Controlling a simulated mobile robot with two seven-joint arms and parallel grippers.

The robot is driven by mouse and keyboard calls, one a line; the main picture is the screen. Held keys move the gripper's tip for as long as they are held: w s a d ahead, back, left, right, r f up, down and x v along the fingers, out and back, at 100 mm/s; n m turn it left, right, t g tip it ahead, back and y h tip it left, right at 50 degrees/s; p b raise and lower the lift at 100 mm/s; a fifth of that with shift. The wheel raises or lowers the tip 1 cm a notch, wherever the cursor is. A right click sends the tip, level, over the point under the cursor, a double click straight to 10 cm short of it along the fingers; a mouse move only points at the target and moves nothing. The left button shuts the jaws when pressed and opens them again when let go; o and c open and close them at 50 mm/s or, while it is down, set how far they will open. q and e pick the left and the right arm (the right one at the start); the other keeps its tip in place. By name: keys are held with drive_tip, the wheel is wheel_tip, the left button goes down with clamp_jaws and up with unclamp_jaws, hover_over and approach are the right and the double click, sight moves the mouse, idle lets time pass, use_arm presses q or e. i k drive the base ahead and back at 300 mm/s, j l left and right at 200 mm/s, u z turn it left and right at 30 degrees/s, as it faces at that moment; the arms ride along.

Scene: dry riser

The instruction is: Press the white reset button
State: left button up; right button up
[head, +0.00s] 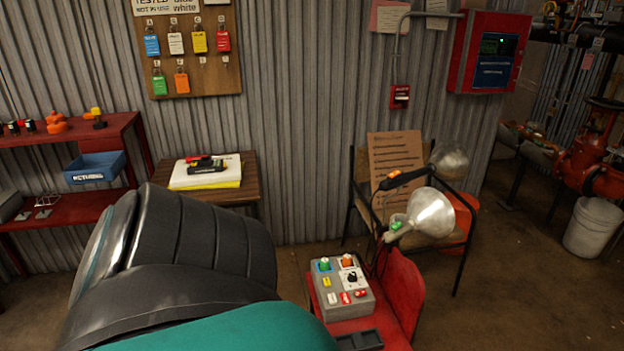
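A grey control box (343,291) sits on a red surface at lower centre. Its top carries a green button (324,264), an orange button (347,261), a black knob (352,277) on a white plate, a small yellow piece (327,282) and red pieces near the front. A small white piece (332,298) shows at the front left of the panel; its lettering is too small to read, so I cannot tell if it is the reset button. My dark and teal arm fills the lower left, close to the box in the picture. Neither gripper is in view.
A lamp with a silver reflector (430,212) stands behind the box, beside a red chair back (403,290). A wooden table (243,185) holds papers and a tool. A red shelf (75,212) is at left. Open floor lies at lower right.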

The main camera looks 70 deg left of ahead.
sight(332, 298)
drive_tip(key=u, duration=1.95)
